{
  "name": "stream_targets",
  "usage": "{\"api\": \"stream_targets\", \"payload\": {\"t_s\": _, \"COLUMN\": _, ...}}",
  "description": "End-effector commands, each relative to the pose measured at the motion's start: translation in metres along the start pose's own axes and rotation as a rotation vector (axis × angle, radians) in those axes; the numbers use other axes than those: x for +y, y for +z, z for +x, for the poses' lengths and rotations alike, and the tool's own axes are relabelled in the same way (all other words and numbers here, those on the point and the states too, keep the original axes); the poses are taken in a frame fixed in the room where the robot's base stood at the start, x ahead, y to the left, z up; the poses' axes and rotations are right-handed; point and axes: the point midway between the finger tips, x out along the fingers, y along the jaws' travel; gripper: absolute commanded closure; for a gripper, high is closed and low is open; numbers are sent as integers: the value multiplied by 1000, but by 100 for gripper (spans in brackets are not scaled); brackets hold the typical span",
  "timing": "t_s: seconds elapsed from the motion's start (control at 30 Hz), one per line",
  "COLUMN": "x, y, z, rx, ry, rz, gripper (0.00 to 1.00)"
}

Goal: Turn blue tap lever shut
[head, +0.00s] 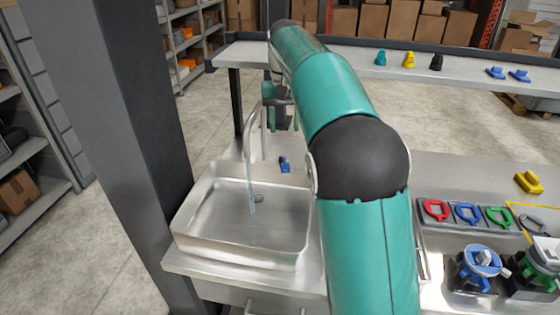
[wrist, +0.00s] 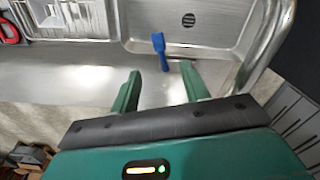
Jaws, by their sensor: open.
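The blue tap lever (head: 285,164) stands on the steel counter just behind the sink, to the right of the tap's foot in the head view. In the wrist view the blue lever (wrist: 160,50) lies ahead of and between the fingertips, apart from them. The curved steel tap (head: 252,130) arches over the sink (head: 240,256), and a thin bluish stream of water (head: 251,195) falls from it. My gripper (wrist: 161,76) is open and empty, with green fingers. In the head view it is up behind the tap, partly hidden by my arm.
A dark post (head: 120,120) stands left of the sink. A raised shelf (head: 330,58) with small coloured pieces runs behind. To the right are a tray of coloured ring handles (head: 466,213) and blue and green valve-like devices. In the wrist view the tap pipe (wrist: 268,45) passes close on the right.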

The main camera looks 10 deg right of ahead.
Motion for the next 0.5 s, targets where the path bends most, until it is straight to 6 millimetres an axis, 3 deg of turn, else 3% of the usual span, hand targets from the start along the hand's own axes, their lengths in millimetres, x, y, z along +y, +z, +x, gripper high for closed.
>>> {"api": "stream_targets", "payload": {"t_s": 0.5, "x": -1, "y": 2, "z": 98, "rx": -4, "ry": 1, "rz": -1, "gripper": 55}}
